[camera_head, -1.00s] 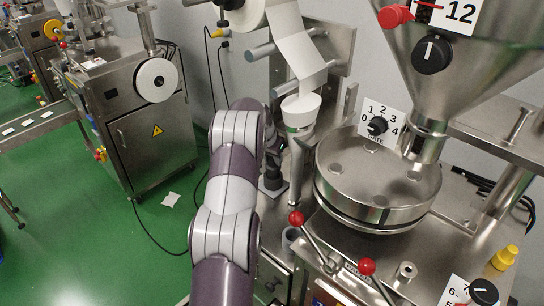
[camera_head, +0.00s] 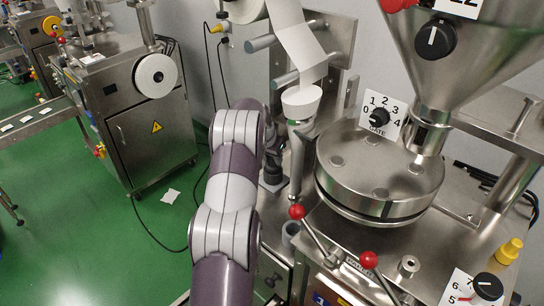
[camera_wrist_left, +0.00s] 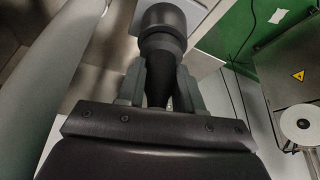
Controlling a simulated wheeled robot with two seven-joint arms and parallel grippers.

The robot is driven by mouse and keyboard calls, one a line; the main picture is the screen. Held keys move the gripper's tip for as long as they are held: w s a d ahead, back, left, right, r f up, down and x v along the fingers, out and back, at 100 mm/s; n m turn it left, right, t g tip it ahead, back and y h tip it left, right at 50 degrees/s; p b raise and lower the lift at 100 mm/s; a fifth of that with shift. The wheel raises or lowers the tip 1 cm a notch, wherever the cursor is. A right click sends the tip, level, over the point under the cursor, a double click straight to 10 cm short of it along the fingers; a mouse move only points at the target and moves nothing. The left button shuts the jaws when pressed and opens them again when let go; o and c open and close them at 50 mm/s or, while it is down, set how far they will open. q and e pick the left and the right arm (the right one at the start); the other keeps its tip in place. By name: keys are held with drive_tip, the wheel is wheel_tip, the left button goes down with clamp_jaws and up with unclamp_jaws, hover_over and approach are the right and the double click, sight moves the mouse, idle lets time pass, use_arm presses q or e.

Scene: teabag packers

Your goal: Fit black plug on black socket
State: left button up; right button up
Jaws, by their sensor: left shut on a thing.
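In the left wrist view my left gripper (camera_wrist_left: 161,85) is shut on a black plug (camera_wrist_left: 157,92), whose narrow part sits between the two fingers. A wider, round black part (camera_wrist_left: 162,28) shows just beyond the fingertips, in line with it. I cannot tell whether this is the plug's own head or the black socket, nor whether two parts touch there. In the head view my left arm hides most of the gripper, and a dark part (camera_head: 272,175) shows just right of the arm, beside the steel machine. My right gripper is in neither view.
The steel machine with a round drum (camera_head: 375,170), a hopper (camera_head: 465,50) and red-knobbed levers (camera_head: 297,212) stands to the right of my arm. A white funnel (camera_head: 301,101) is close by. Another machine (camera_head: 150,125) stands at left, with green floor (camera_head: 95,235) between.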

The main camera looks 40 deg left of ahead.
use_arm(q)
drive_tip(key=shift+f, duration=0.3)
drive_tip(key=o, duration=1.2)
drive_tip(key=shift+b+v, duration=1.6)
drive_tip(key=shift+v, duration=4.8)
drive_tip(key=shift+w, duration=0.1)
